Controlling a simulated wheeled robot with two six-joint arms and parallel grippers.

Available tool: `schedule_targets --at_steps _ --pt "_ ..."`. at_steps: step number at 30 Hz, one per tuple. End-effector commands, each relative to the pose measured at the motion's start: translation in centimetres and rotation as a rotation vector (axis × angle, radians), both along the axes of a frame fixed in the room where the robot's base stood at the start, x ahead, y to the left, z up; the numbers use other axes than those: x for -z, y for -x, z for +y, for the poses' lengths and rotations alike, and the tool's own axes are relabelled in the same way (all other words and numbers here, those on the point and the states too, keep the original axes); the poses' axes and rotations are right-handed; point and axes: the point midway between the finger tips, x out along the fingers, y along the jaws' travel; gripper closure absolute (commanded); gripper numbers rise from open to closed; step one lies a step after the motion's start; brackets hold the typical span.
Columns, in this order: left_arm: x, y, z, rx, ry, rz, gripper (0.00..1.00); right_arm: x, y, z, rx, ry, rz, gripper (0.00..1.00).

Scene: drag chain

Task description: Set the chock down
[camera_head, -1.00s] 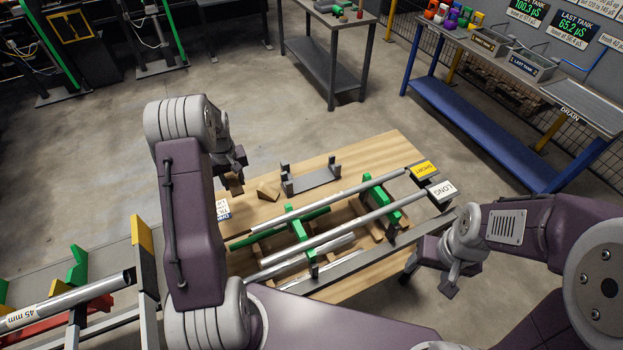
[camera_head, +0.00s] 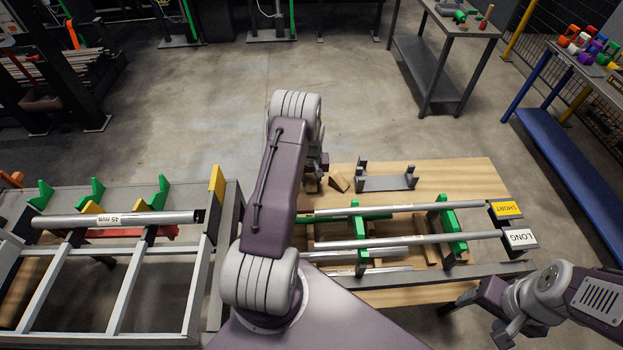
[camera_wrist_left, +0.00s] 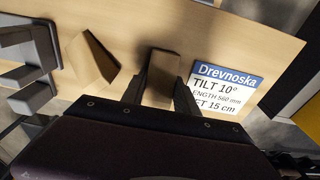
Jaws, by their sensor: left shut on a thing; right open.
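My left gripper (camera_wrist_left: 160,92) is shut on a wooden chock (camera_wrist_left: 162,72), which shows between its fingers in the left wrist view. In the head view this chock (camera_head: 312,185) shows just below the left gripper (camera_head: 319,168), partly hidden by my arm. It is over the left part of the wooden table (camera_head: 460,172); I cannot tell whether it touches the top. A second wooden chock (camera_head: 339,183) lies on the table just right of it, and also shows in the left wrist view (camera_wrist_left: 88,60). My right gripper (camera_head: 476,322) is open and empty off the table's front right.
A grey bracket (camera_head: 388,182) stands right of the chocks. Metal tubes (camera_head: 415,208) rest on green supports (camera_head: 447,222) in front. A white label (camera_wrist_left: 222,88) lies beside the held chock. A rack with a tube (camera_head: 115,219) stands left. The table's back right is clear.

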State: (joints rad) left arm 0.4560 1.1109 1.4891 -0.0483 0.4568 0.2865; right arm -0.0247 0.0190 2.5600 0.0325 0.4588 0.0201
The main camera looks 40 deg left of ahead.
Motion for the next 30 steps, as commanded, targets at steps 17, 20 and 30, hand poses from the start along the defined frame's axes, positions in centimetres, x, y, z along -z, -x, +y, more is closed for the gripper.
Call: schedule_targets --at_steps 17,20,30 --pt "0.3 0.0 0.0 0.0 -0.001 -0.001 0.42 0.3 0.0 0.0 0.0 0.0 0.0 0.34" --pt "0.3 0.0 0.0 0.0 -0.001 -0.001 0.42 0.3 0.0 0.0 0.0 0.0 0.0 0.34" --pt "-4.1 0.1 -0.1 0.0 -0.003 -0.007 0.42 0.7 0.0 0.0 0.0 0.0 0.0 0.34"
